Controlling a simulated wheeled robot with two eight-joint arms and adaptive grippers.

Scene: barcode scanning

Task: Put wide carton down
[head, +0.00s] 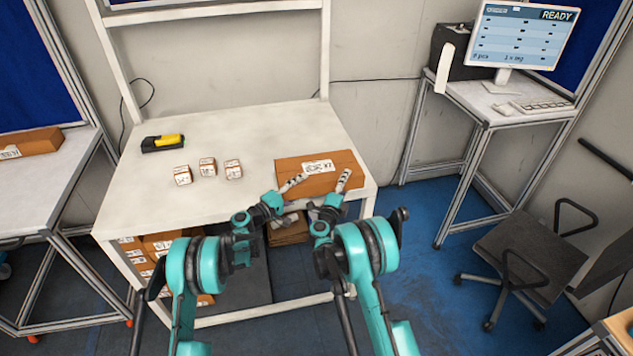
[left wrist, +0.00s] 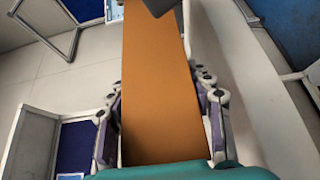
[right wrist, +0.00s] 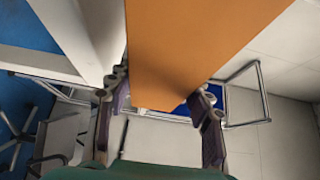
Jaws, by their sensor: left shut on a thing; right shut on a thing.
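The wide carton (head: 320,181) is a long brown box with a white label, at the right end of the white table (head: 235,120). It shows as a plain orange-brown face in the left wrist view (left wrist: 158,90) and the right wrist view (right wrist: 190,40). My left gripper (head: 292,184) is shut on its near left part. My right gripper (head: 343,181) is shut on its near right part. In both wrist views the carton lies between the fingers. I cannot tell whether its underside touches the tabletop.
Several small white-and-brown boxes (head: 208,167) stand mid-table, left of the carton. A black-and-yellow scanner (head: 163,143) lies at the back left. Cartons (head: 165,243) sit on a shelf below. The table's back middle is clear. An office chair (head: 527,253) stands at right.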

